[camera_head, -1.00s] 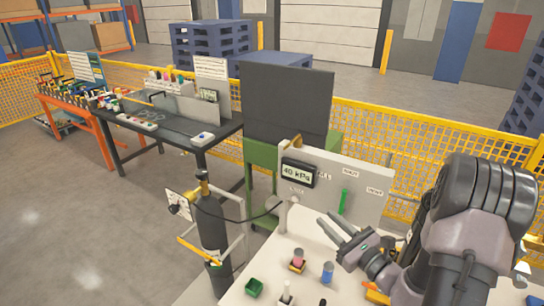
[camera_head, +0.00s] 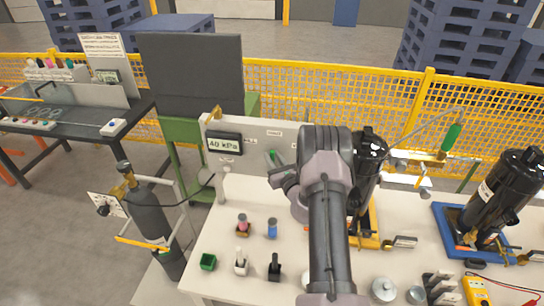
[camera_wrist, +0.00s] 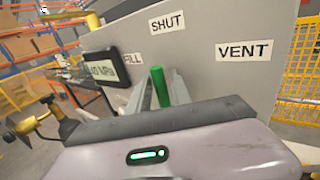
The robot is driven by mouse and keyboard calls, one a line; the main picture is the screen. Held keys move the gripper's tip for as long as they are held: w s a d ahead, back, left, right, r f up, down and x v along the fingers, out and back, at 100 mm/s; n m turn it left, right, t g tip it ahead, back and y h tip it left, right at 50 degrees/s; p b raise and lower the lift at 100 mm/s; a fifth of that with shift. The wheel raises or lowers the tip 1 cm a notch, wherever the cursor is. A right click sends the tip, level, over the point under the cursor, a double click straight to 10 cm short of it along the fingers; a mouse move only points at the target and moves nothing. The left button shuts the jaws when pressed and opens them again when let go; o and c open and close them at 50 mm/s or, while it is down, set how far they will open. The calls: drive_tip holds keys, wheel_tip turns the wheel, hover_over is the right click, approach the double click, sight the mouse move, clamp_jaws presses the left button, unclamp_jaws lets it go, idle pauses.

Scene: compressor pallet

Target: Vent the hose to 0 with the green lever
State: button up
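The green lever (camera_wrist: 159,86) stands on the grey valve panel (camera_wrist: 215,90), below the SHUT label (camera_wrist: 167,22). The FILL label (camera_wrist: 132,60) is to its left, partly hidden, and the VENT label (camera_wrist: 244,50) is to its right. The lever's lower part is hidden by my gripper. My gripper (camera_wrist: 160,92) has a finger on each side of the lever, apparently with gaps; contact is unclear. The head view shows the lever (camera_head: 273,155) just beyond my gripper (camera_head: 280,172). The gauge (camera_head: 224,144) reads 40 kPa.
A black cylinder (camera_head: 152,213) with a hose stands left of the white bench (camera_head: 215,245). Small bottles and a green box (camera_head: 208,262) are at the bench front. A black compressor (camera_head: 369,160) is right beside my arm; another (camera_head: 500,190) is farther right.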

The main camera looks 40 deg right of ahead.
drive_tip(key=shift+w+d, duration=0.1)
drive_tip(key=shift+w, duration=0.3)
clamp_jaws()
idle(1.2)
